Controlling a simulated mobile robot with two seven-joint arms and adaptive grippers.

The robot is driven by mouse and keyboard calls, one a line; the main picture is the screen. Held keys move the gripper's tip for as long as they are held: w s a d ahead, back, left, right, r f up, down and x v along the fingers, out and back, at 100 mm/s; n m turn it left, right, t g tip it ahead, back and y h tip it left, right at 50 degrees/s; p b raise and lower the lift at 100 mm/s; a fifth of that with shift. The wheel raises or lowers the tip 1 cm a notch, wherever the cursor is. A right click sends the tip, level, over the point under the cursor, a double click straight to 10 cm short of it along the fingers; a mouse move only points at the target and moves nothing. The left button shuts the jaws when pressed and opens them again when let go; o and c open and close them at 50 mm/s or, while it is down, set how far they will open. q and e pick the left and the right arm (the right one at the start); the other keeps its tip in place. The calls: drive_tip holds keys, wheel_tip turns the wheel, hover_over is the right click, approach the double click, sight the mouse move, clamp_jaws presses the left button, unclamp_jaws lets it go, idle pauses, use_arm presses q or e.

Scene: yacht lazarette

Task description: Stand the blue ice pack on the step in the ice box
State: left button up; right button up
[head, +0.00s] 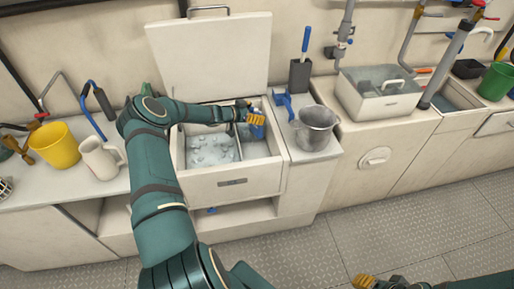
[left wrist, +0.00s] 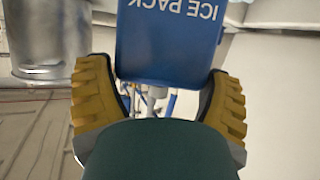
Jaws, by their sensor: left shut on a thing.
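The ice box (head: 232,184) stands open in the counter, its lid (head: 210,55) raised behind it. A divider splits it into a left compartment with ice (head: 209,150) and a right compartment. My left gripper (head: 256,116) is shut on the blue ice pack (head: 257,130) over the right compartment. In the left wrist view the ice pack (left wrist: 168,45) sits between the yellow fingers (left wrist: 160,100), its label upside down. The step is hard to make out, and I cannot tell whether the pack touches it. My right gripper (head: 364,282) shows only partly at the bottom edge.
A metal pitcher (head: 316,128) and a blue holder (head: 284,104) stand just right of the ice box. A yellow bucket (head: 54,145) and a white jug (head: 101,158) stand to the left. The floor in front is clear.

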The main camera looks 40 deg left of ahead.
sight(253, 132)
use_arm(q)
wheel_tip(253, 132, down, 10)
drive_tip(key=shift+r+b, duration=0.2)
drive_tip(key=shift+b, duration=0.7)
drive_tip(key=shift+f+b, duration=0.5)
drive_tip(key=shift+b, duration=0.1)
drive_tip(key=shift+f, duration=0.15)
drive_tip(key=o, duration=1.1)
